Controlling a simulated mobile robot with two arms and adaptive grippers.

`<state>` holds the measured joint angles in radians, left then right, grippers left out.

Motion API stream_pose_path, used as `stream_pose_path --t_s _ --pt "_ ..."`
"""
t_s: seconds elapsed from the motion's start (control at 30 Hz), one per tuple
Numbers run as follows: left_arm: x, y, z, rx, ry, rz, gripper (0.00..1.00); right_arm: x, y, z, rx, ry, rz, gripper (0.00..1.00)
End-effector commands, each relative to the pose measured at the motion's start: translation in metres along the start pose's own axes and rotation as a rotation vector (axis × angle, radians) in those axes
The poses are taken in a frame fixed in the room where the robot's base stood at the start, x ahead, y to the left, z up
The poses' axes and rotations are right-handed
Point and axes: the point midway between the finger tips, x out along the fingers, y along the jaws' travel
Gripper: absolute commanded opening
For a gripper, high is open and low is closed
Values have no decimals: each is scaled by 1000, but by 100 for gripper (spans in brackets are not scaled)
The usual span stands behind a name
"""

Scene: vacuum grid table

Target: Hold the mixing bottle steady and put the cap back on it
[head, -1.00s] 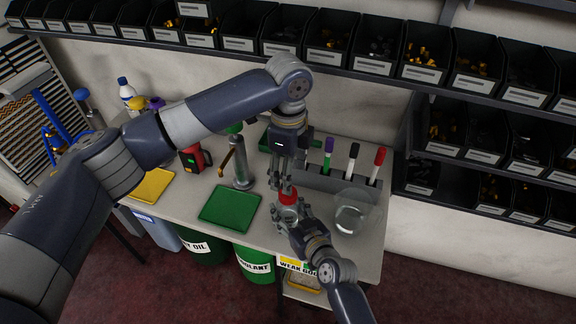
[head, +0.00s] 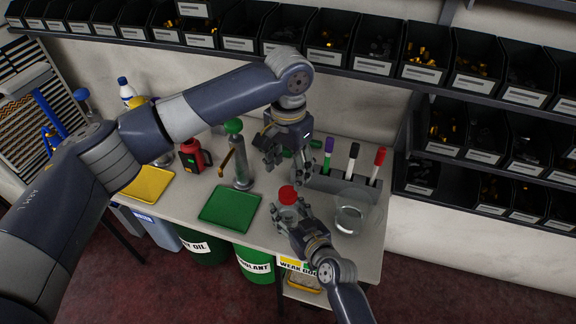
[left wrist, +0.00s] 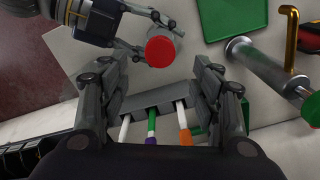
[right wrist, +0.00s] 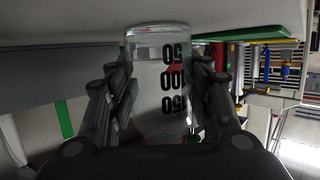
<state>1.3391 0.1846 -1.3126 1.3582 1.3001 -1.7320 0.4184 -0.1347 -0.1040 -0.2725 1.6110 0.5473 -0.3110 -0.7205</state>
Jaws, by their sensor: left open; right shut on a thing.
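The clear mixing bottle (right wrist: 160,85) has black volume marks, which look upside down in the right wrist view. My right gripper (head: 288,216) is shut on it near the table's front. The red cap (head: 287,192) sits on top of the bottle; it also shows from above in the left wrist view (left wrist: 160,52). Whether it is fully seated cannot be told. My left gripper (head: 271,157) is open and empty, above and behind the bottle, apart from the cap. In the left wrist view its fingers (left wrist: 170,95) are spread with nothing between them.
A grey rack (head: 330,182) with several markers stands behind the bottle. A clear beaker (head: 350,214) is close on the right. A green tray (head: 230,208) and a dispenser with a green knob (head: 233,126) are to the left. Shelf bins line the wall.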

Motion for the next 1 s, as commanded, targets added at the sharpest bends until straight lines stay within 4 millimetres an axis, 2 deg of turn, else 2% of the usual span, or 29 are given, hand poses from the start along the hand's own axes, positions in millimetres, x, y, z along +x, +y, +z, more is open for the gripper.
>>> stream_pose_path --t_s 0.37,0.8,1.0 --pt "5 0 0 1 -1 0 58 0 0 2 1 -3 -1 0" --pt "67 0 0 2 -1 0 58 0 0 2 1 -3 -1 0" --pt "79 0 0 2 1 0 58 0 0 2 1 -3 -1 0"
